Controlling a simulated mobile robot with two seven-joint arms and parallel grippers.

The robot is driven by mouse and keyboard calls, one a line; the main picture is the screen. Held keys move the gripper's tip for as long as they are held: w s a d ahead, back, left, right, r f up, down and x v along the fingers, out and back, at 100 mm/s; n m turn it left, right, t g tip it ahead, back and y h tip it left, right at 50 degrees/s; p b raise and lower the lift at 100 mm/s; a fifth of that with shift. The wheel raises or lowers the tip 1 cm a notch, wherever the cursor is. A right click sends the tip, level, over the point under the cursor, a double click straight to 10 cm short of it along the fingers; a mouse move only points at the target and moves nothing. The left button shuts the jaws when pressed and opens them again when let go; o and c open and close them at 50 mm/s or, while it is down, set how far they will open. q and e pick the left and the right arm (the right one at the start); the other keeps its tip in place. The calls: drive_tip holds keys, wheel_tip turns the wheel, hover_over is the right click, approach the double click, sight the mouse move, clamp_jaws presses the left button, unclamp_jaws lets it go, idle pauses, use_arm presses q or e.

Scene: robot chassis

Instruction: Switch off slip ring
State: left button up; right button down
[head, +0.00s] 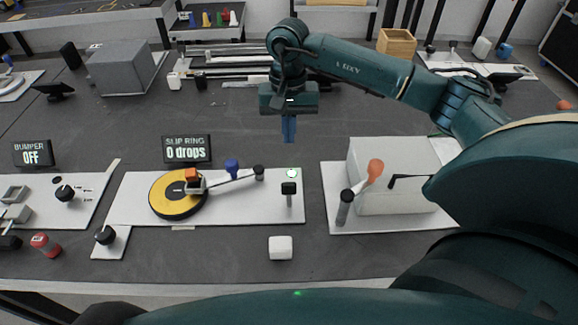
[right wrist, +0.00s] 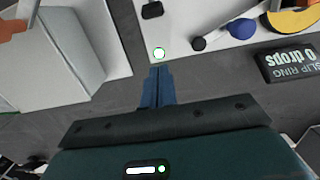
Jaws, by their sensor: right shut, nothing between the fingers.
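The slip ring station is a white panel (head: 245,208) in the head view, with a yellow and black disc (head: 165,205). A sign reading "SLIP RING 0 drops" (head: 186,149) stands behind it. At the panel's right end a round light (head: 291,174) with a green rim sits behind a black-topped post (head: 289,190). The light also shows in the right wrist view (right wrist: 159,53), just beyond the fingertips. My right gripper (head: 289,138) has its blue fingers shut and empty, pointing down behind the light, apart from it. My left gripper is not in view.
A grey box station (head: 390,175) with an orange-ended lever (head: 375,170) stands to the right. A white cube (head: 280,248) lies in front of the panel. The "BUMPER OFF" station (head: 33,153) is at the left.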

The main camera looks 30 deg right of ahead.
sight(289, 189)
drive_tip(key=f, duration=0.3)
drive_tip(key=f+p, duration=0.1)
drive_tip(key=f, duration=0.3)
drive_tip(key=s+f, duration=0.1)
drive_tip(key=f, duration=0.2)
drive_tip(key=shift+a+f, duration=0.15)
drive_tip(key=shift+a, duration=0.1)
drive_tip(key=shift+s+a+r+p, duration=0.6)
drive_tip(key=shift+s+r+p, duration=0.3)
drive_tip(key=shift+s, duration=0.05)
drive_tip(key=shift+s+a+r, duration=0.1)
drive_tip(key=shift+s+a, duration=0.05)
drive_tip(key=shift+s, duration=0.15)
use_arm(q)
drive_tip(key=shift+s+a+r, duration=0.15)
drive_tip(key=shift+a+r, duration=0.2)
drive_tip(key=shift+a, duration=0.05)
use_arm(e)
drive_tip(key=shift+s+a, duration=0.15)
drive_tip(key=shift+s, duration=0.05)
